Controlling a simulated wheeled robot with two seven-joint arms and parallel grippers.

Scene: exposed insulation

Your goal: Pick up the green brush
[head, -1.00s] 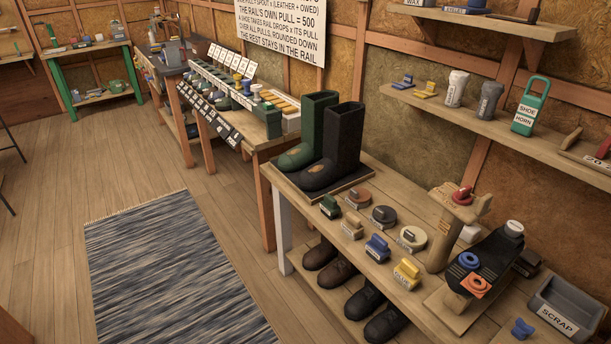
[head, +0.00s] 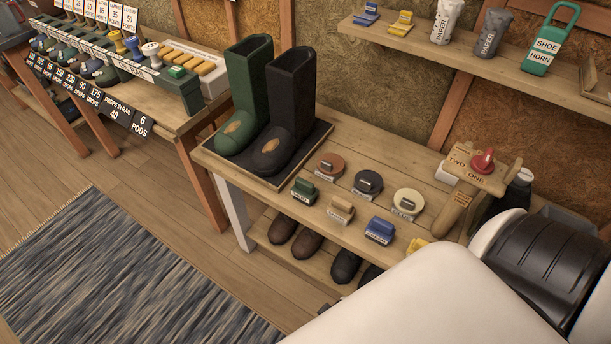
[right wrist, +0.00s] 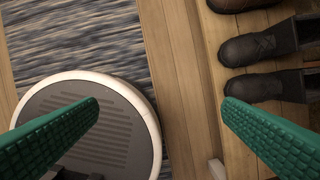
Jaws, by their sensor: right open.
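The green brush (head: 304,191) sits on the wooden bench, at the left end of the front row of small brushes, just in front of the boot mat. My right arm reaches across the lower right of the head view; its gripper is hidden there. In the right wrist view my right gripper (right wrist: 160,110) shows two green ridged fingers spread wide with nothing between them. It points down over the floor and the lower shelf's edge, and the green brush is not in that view. My left gripper is not in view.
Green and black boots (head: 291,110) stand on a mat at the bench's left end. A tan brush (head: 341,210) and a blue brush (head: 380,230) are right of the green one, with round tins behind. Dark shoes (right wrist: 258,48) sit on the lower shelf.

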